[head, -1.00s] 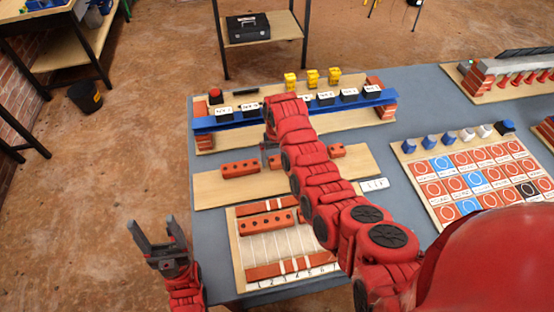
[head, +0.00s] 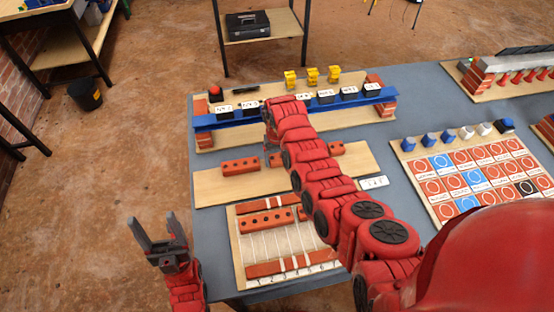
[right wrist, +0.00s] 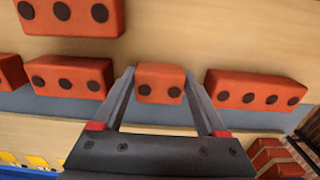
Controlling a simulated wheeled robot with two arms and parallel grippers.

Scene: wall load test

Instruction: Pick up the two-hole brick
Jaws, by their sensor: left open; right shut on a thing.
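The two-hole brick (right wrist: 160,82) is a short orange block with two dark holes. In the right wrist view it sits between the two fingers of my right gripper (right wrist: 164,92), which is shut on it. In the head view the brick (head: 275,159) is mostly hidden by my right arm, over the plain wooden board (head: 212,192). I cannot tell whether it touches the board. My left gripper (head: 158,235) is open and empty, off the table's left edge.
A ruled board (head: 290,245) with bricks lies in front. A blue beam (head: 225,121) with labelled black blocks stands behind. A panel of marked tiles (head: 432,205) is at the right.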

